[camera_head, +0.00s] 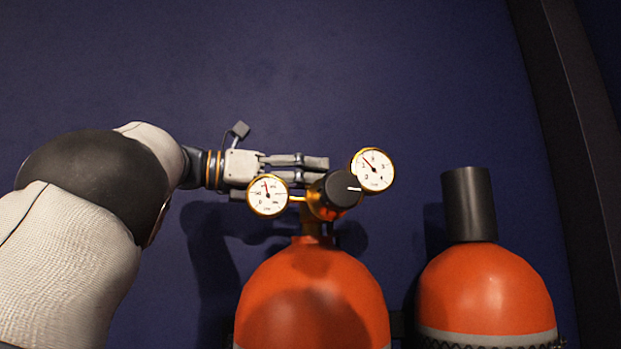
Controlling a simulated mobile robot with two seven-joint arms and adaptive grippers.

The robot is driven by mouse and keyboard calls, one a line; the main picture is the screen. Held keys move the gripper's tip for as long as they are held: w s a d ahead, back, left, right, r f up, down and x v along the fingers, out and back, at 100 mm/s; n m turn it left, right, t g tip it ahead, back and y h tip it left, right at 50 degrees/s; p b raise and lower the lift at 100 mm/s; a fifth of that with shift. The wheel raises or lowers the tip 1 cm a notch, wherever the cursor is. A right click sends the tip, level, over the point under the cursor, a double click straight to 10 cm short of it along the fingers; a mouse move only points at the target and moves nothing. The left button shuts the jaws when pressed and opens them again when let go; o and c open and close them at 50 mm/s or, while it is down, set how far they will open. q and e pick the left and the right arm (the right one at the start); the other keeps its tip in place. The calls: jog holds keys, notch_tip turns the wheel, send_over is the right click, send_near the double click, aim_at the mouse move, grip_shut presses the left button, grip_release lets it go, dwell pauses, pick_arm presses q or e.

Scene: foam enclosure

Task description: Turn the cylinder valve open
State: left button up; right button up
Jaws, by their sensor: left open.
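An orange gas cylinder (312,290) stands upright at the bottom centre of the head view. On its top is a brass valve body with a dark round knob (340,189) that has a white mark. One white-faced gauge (267,195) sits left of the knob and another gauge (373,170) sits to its upper right. My left gripper (322,169) reaches in from the left with its fingers pointing right. It is open, its fingertips just left of the knob. Whether they touch the knob I cannot tell. The left gauge partly covers the gripper. My right gripper is out of view.
A second orange cylinder (487,287) with a dark cap (469,204) stands to the right. A dark blue wall (400,70) lies behind everything, with a dark vertical post (575,150) at the right. The space above the valve is clear.

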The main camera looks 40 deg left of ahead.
pick_arm(q)
jog(key=shift+w+d+r, duration=0.1)
jog(key=shift+w+d, duration=0.15)
jog(key=c, duration=1.2)
jog(key=shift+o, duration=0.2)
jog(key=shift+d+n+t+y, duration=0.1)
jog(key=shift+n+t+y, duration=0.6)
jog(key=shift+n+y, duration=0.5)
jog(key=shift+n+t+y, duration=0.4)
jog(key=shift+y, duration=0.7)
jog(key=o, duration=1.2)
jog(key=shift+c, duration=0.2)
